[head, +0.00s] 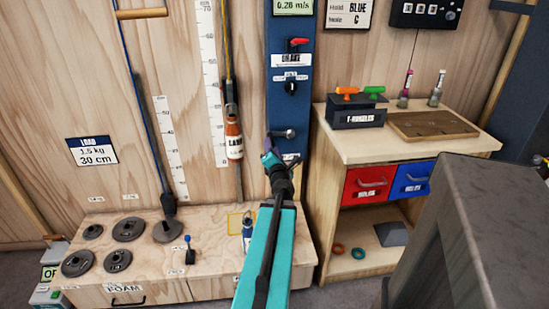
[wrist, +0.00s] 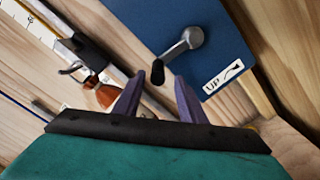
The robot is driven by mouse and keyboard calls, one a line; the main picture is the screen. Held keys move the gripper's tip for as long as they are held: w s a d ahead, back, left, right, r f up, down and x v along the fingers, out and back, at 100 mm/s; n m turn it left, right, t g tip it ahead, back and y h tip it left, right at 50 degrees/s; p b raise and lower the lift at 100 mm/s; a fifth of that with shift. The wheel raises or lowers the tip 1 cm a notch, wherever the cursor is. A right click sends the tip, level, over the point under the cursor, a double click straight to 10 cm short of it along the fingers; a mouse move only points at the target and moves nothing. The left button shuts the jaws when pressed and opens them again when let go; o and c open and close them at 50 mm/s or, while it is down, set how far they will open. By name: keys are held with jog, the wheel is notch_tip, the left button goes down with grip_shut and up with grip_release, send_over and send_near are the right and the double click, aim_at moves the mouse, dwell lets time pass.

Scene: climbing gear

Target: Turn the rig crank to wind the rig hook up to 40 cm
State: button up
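The rig crank (head: 281,134) is a grey metal arm on the blue rig panel (head: 289,108); in the wrist view it (wrist: 183,42) ends in a black handle (wrist: 157,72). My gripper (head: 270,158) is just below the crank. In the wrist view its purple fingers (wrist: 158,80) are apart, with the handle in line with the gap at their tips; contact is unclear. The rig hook (wrist: 70,70) hangs left of the panel, near a red-and-white bottle (head: 234,139) beside the tall white scale (head: 210,75). The exact hook height is unreadable. An "UP" arrow label (wrist: 223,76) sits below the crank.
A low wooden bench (head: 210,262) with dark weight discs (head: 129,229) stands below the panel. A wooden cabinet (head: 330,190) with red and blue drawers stands right. A large grey block (head: 450,240) fills the lower right. A sign (head: 92,150) reads "LOAD 1.5 kg 30 cm".

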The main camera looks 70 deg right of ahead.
jog(key=shift+s+a+r+p, duration=0.1)
jog(key=shift+a+p, duration=0.3)
jog(key=shift+p, duration=0.55)
jog(key=shift+s+a+p, duration=0.15)
jog(key=shift+a+p, duration=0.2)
jog(key=shift+p, duration=0.8)
jog(key=shift+s+a+p, duration=0.2)
jog(key=shift+a+p, duration=0.2)
jog(key=shift+p, duration=0.75)
jog(key=shift+s+a+p, duration=0.2)
jog(key=shift+a+p, duration=0.1)
jog(key=shift+p, duration=0.6)
jog(key=p+v, duration=0.2)
jog(key=p, duration=0.3)
jog(key=shift+a, duration=0.1)
jog(key=shift+s+a+p, duration=0.15)
jog(key=shift+a+p, duration=0.05)
jog(key=shift+p, duration=0.15)
